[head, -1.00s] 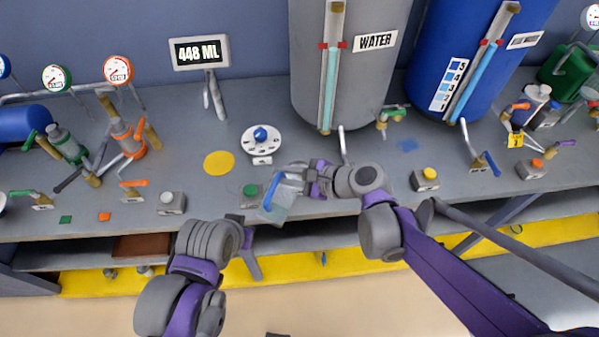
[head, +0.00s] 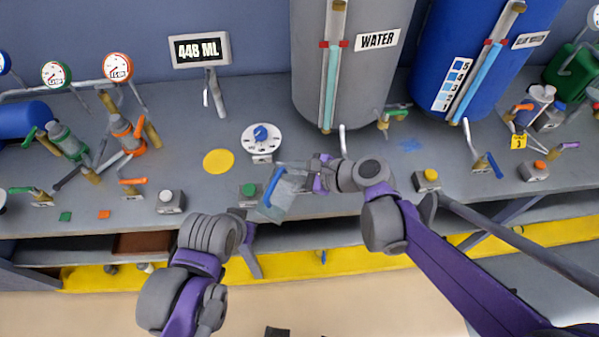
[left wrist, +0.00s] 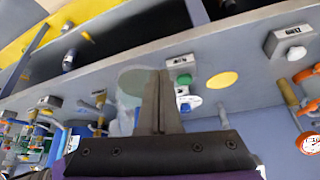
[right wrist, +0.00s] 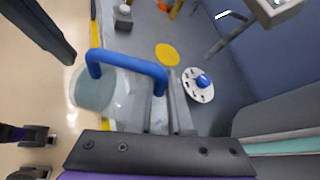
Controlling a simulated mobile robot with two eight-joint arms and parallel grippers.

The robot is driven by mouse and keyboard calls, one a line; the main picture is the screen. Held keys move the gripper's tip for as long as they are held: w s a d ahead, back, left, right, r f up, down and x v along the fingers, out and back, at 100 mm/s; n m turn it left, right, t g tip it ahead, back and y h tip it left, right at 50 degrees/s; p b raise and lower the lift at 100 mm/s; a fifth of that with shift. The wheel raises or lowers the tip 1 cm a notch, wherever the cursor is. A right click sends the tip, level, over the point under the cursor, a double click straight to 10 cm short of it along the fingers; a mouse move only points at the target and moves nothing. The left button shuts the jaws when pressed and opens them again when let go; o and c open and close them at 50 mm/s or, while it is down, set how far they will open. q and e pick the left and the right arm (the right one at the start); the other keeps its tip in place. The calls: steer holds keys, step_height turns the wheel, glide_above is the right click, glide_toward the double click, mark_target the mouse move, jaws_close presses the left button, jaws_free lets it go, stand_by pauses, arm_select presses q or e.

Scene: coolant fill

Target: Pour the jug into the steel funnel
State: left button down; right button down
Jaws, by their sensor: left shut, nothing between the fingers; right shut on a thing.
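The jug (head: 285,198) is clear with a blue handle, and my right gripper (head: 312,176) is shut on it above the bench's front edge. It looks tilted in the head view. In the right wrist view the jug (right wrist: 112,98) is left of the shut fingers, and a grey-green patch shows in it; I cannot tell if that is liquid. My left gripper (left wrist: 158,100) is shut and empty; in its wrist view the jug (left wrist: 130,88) shows partly behind the fingers. I cannot make out a steel funnel in any view.
A grey WATER tank (head: 345,75) and a blue tank (head: 440,70) stand at the back, with taps below. A display (head: 200,50) reads 448 ML. A dial (head: 261,150), a yellow disc (head: 218,162) and a green button (head: 249,193) are near the jug.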

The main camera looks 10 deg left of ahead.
arm_select(q)
steer(key=shift+s+f, duration=0.1)
steer(key=shift+s, duration=0.1)
arm_select(e)
steer(key=shift+a+r, duration=0.1)
steer(key=shift+w+d, duration=0.2)
steer(key=shift+w, duration=0.25)
arm_select(q)
steer(key=shift+w+d, duration=0.15)
steer(key=shift+w, duration=0.15)
arm_select(e)
steer(key=shift+r, duration=0.1)
arm_select(q)
steer(key=shift+f, duration=0.1)
arm_select(e)
steer(key=shift+a+m, duration=0.1)
steer(key=shift+m, duration=0.2)
steer(key=shift+w+d+g, duration=0.25)
steer(key=shift+w+g, duration=0.05)
steer(key=shift+w, duration=0.15)
arm_select(q)
steer(key=shift+w+d+f, duration=0.1)
steer(key=shift+w+d, duration=0.05)
steer(key=shift+w, duration=0.15)
arm_select(e)
steer(key=shift+r, duration=0.1)
arm_select(q)
steer(key=shift+s, duration=0.1)
arm_select(e)
steer(key=shift+a, duration=0.1)
